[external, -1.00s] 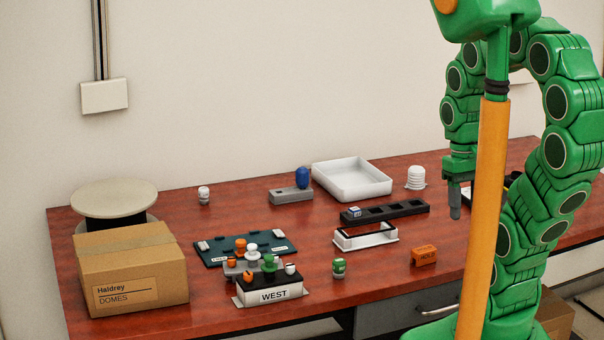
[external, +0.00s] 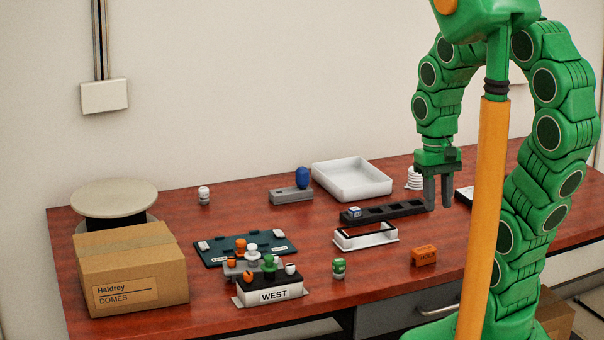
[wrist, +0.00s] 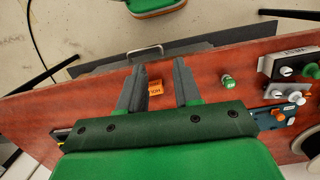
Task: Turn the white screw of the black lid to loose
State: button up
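The black lid (external: 262,282) lies on the white box labelled WEST (external: 274,294) at the front left of the table. On the lid are a white screw (external: 290,269), a green one (external: 269,262) and an orange one (external: 248,276). In the wrist view the lid (wrist: 293,62) is at the right edge, with its white screw (wrist: 286,71). My gripper (external: 437,206) is open and empty above the right part of the table, well to the right of the lid. Both fingers (wrist: 158,66) show apart in the wrist view.
A grey block (external: 235,270) with white and orange knobs and a dark green board (external: 215,251) sit behind the lid. A cardboard box (external: 132,270) stands left. A green-and-white cylinder (external: 339,268), orange HOLD block (external: 424,256), white frame (external: 366,243) and black compartment strip (external: 400,211) lie between.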

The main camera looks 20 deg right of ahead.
jog(key=w+a, duration=0.5)
jog(key=m+t, duration=0.1)
jog(key=m, duration=0.1)
send_over(290, 265)
notch_tip(290, 265, down, 8)
jog(key=shift+w+d+r, duration=0.1)
jog(key=shift+f, duration=3.9)
grip_shut()
